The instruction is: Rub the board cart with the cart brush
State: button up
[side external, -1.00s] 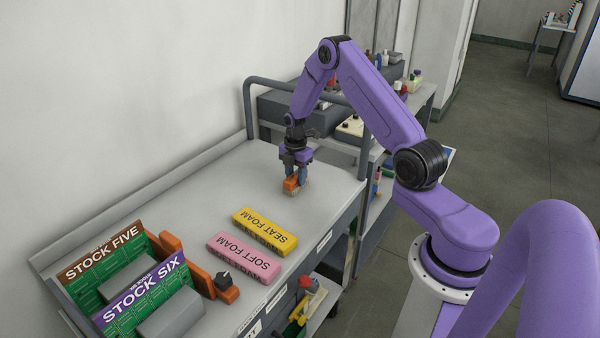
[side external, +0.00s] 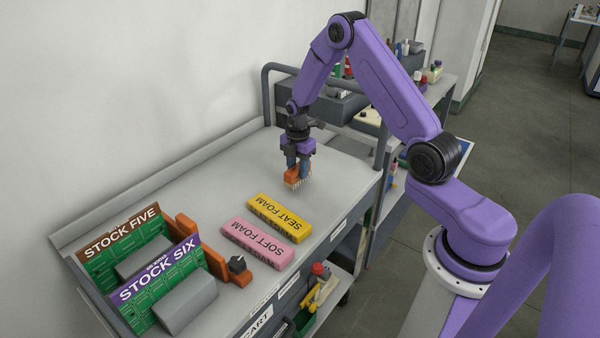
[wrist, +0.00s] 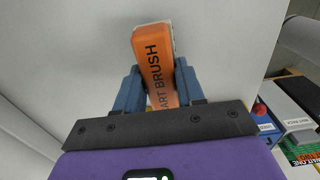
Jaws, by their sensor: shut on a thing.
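The orange cart brush (side external: 293,173) is held in my gripper (side external: 299,164), with its pale bristles pointing down at the board cart's top. In the wrist view the cart brush (wrist: 155,70) sits between the two blue fingers of my gripper (wrist: 155,90), lettering partly covered. The board cart (side external: 215,185) is grey with a flat top and a label ending in "CART" on its front edge. The brush is over the bare part of the top, behind the yellow block. I cannot tell whether the bristles touch the surface.
A yellow SEAT FOAM block (side external: 280,217) and a pink SOFT FOAM block (side external: 258,243) lie in front of the brush. STOCK SIX (side external: 155,270) and STOCK FIVE (side external: 122,235) board holders stand at the left end. A dark rail (side external: 268,92) rises at the far end.

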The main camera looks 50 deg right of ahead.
jog(key=shift+r, duration=2.75)
